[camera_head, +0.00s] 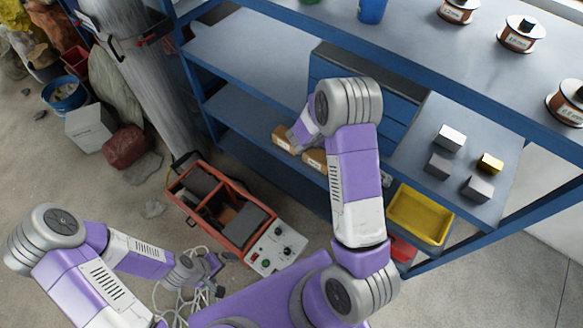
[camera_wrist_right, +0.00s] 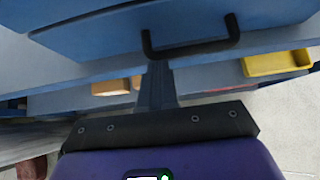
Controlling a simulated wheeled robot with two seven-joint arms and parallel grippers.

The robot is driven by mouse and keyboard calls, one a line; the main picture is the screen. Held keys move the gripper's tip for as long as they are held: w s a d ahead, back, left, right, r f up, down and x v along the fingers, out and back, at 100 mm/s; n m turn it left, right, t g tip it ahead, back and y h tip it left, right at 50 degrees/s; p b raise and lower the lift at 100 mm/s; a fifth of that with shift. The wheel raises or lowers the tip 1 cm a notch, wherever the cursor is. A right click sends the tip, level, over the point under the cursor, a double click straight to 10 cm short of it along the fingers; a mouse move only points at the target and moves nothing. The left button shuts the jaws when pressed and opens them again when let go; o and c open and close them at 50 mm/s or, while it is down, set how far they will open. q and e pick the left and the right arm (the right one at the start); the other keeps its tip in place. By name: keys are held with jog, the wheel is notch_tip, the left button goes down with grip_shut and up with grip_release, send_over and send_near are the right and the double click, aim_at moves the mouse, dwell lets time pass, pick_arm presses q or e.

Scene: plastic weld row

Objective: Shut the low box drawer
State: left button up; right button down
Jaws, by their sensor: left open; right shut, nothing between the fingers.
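A blue drawer box (camera_head: 400,84) stands on the shelf in the head view, partly hidden behind my right arm. In the right wrist view a blue drawer front (camera_wrist_right: 95,38) with a black bar handle (camera_wrist_right: 192,48) fills the top. My right gripper (camera_wrist_right: 156,72) is shut and empty, its fingertips just below the handle's left end; I cannot tell whether they touch the front. How far the low drawer stands out is unclear. My left gripper (camera_head: 213,275) is open and empty, low at the left, away from the box.
Small orange-brown boxes (camera_head: 284,140) sit on the lower shelf beside my right arm. A yellow tray (camera_head: 420,216) and a shelf with metal blocks (camera_head: 449,138) are at the right. A red-framed unit (camera_head: 238,215) stands on the floor between my arms.

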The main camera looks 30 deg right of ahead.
jog(key=shift+d+r, duration=0.2)
jog(key=shift+d, duration=0.1)
jog(key=s+a+r, duration=0.2)
jog(key=a, duration=0.3)
jog(key=s+a+r+b, duration=0.1)
jog(key=s+a+r, duration=0.2)
jog(key=a, duration=0.3)
jog(key=shift+r, duration=0.2)
